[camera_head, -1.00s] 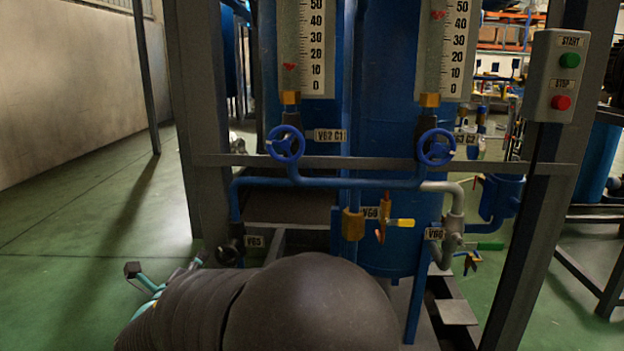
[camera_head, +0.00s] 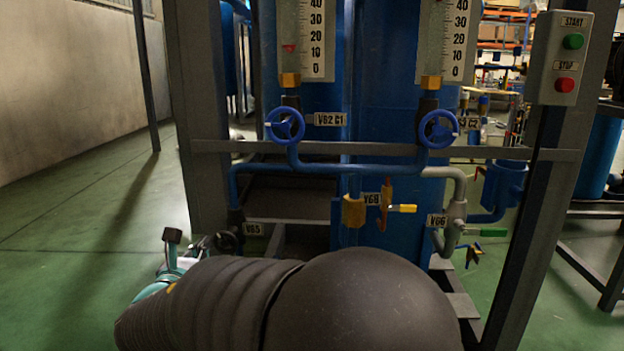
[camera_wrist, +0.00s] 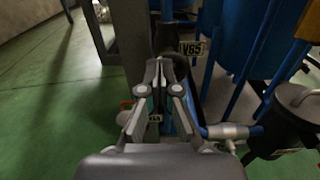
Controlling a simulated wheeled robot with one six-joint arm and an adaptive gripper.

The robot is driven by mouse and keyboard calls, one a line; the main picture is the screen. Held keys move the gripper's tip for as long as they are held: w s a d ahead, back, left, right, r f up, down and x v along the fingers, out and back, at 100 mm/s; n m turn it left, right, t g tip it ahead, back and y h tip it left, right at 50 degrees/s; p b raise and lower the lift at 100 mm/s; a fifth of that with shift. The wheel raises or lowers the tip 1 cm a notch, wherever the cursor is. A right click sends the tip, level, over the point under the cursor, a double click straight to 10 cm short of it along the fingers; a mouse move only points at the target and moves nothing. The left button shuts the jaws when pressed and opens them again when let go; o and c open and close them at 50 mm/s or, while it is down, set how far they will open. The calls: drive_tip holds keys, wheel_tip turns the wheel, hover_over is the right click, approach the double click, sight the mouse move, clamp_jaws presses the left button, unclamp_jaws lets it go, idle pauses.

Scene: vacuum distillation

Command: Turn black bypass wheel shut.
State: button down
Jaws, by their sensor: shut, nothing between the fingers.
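The black bypass wheel (camera_head: 227,243) is a small dark handwheel beside the V65 tag (camera_head: 254,229), low on the left of the blue pipework in the head view. My dark arm fills the space below it. In the wrist view the V65 tag (camera_wrist: 191,48) is just beyond my gripper (camera_wrist: 160,66), and a dark shape to its left appears to be the wheel (camera_wrist: 164,40). My gripper is shut and empty, its fingertips pointing toward this spot. Whether they touch the wheel cannot be told. In the head view my fingertips are not clearly visible.
Two blue handwheels (camera_head: 285,125) (camera_head: 438,128) sit higher on the pipes. A grey crossbar (camera_head: 380,153) spans the frame. A yellow-handled valve (camera_head: 402,208) and a green-handled valve (camera_head: 485,232) are to the right. A START/STOP box (camera_head: 566,58) hangs on the right post. Green floor is open at left.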

drive_tip(key=w, duration=0.6)
drive_tip(key=shift+w+d, duration=0.2)
drive_tip(key=shift+d, duration=0.05)
drive_tip(key=shift+d+f, duration=0.15)
drive_tip(key=shift+f, duration=0.05)
idle(0.7)
drive_tip(key=shift+s+d+b, duration=0.1)
drive_tip(key=shift+d+b, duration=1)
drive_tip(key=shift+b, duration=0.4)
drive_tip(key=shift+r, duration=0.2)
approach(226, 231)
drive_tip(key=shift+w+d+r, duration=0.2)
drive_tip(key=shift+w+r, duration=0.2)
drive_tip(key=shift+r, duration=0.05)
drive_tip(key=shift+w+d+r, duration=0.25)
drive_tip(key=shift+w+r, duration=0.15)
drive_tip(key=shift+r, duration=0.05)
